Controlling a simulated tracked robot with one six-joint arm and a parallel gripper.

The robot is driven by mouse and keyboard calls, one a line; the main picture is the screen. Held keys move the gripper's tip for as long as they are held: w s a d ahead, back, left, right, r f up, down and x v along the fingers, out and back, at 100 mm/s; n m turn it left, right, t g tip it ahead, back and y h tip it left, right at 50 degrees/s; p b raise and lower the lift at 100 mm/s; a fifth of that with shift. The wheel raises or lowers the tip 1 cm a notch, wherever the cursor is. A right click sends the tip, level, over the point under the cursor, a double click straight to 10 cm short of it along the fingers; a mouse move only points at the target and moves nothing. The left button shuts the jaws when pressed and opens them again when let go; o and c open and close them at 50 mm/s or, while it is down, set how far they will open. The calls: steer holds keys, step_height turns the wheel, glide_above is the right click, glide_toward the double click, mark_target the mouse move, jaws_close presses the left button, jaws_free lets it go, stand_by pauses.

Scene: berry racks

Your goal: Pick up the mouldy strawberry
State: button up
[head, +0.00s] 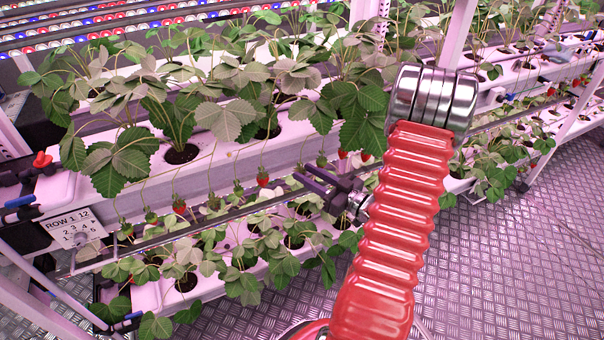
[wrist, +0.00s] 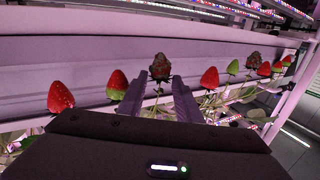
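A mouldy strawberry (wrist: 160,67), dark brown-grey with reddish patches, shows in the wrist view at the upper middle, in front of the pale trough. My gripper (wrist: 158,84) is open, its two dark fingers on either side of the picture's middle. The berry appears between or just beyond the fingertips; I cannot tell the exact depth. The fingers do not visibly close on it. A second dark, mouldy-looking strawberry (wrist: 253,61) hangs farther right. In the head view my gripper (head: 312,177) is beside the hanging fruit of the upper trough; I cannot make out the mouldy berry there.
In the wrist view, red strawberries (wrist: 60,97) (wrist: 209,77) and a half-green one (wrist: 118,85) flank the gripper. A green berry (wrist: 233,67) is farther right. In the head view, a lower planted trough (head: 150,296) runs below, with open metal floor (head: 500,270) at right.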

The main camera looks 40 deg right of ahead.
mark_target(301, 171)
steer(key=shift+w+a, duration=0.2)
steer(key=shift+w, duration=1.35)
steer(key=shift+c, duration=0.5)
steer(key=c, duration=0.3)
